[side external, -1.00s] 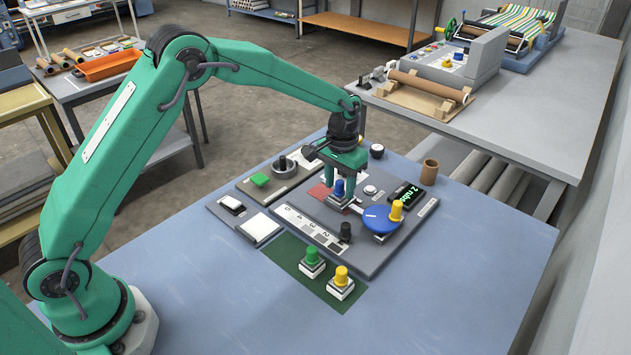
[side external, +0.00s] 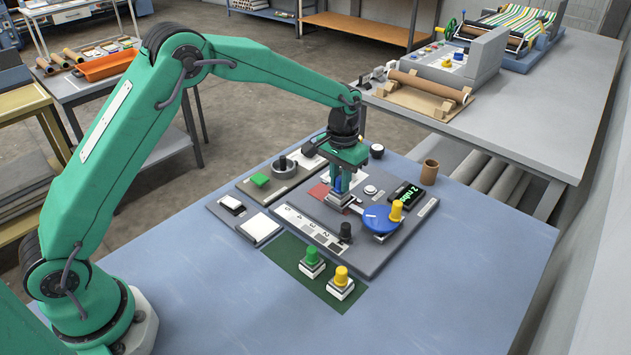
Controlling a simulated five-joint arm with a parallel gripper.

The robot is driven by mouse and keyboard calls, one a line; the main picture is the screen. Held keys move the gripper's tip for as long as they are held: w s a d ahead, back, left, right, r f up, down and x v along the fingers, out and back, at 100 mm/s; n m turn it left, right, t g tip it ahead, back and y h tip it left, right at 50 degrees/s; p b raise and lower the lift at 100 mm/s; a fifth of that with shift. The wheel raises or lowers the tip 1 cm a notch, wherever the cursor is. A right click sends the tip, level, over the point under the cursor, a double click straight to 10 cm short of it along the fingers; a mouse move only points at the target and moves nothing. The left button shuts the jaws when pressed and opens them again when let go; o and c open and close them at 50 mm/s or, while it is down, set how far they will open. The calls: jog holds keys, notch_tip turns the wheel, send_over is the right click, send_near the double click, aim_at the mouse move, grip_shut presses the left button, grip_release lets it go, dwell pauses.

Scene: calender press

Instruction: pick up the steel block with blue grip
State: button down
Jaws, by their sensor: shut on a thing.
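The steel block with blue grip (side external: 338,198) stands upright on the grey panel (side external: 385,262), to the left of the round blue dial (side external: 380,220). My gripper (side external: 339,184) is directly above the block, pointing down, with its fingers shut on the blue grip. The fingers and palm hide much of the grip. The block's pale base shows below the fingers; I cannot tell whether it is touching the panel or slightly above it.
A block with green grip (side external: 312,262) and one with yellow grip (side external: 341,282) stand on the green mat (side external: 285,262). Another yellow knob (side external: 396,211) is by the dial. A black knob (side external: 345,232) and brown cup (side external: 429,172) are near. The table front is clear.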

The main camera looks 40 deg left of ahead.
jog(key=r, duration=0.3)
jog(key=shift+s+d+r, duration=0.15)
jog(key=shift+d+r, duration=0.1)
jog(key=shift+d, duration=0.05)
jog(key=s+d+r, duration=0.6)
jog(key=s+d, duration=0.1)
jog(key=d, duration=0.1)
jog(key=shift+d+r, duration=0.2)
jog(key=shift+r, duration=0.05)
jog(key=shift+s, duration=0.1)
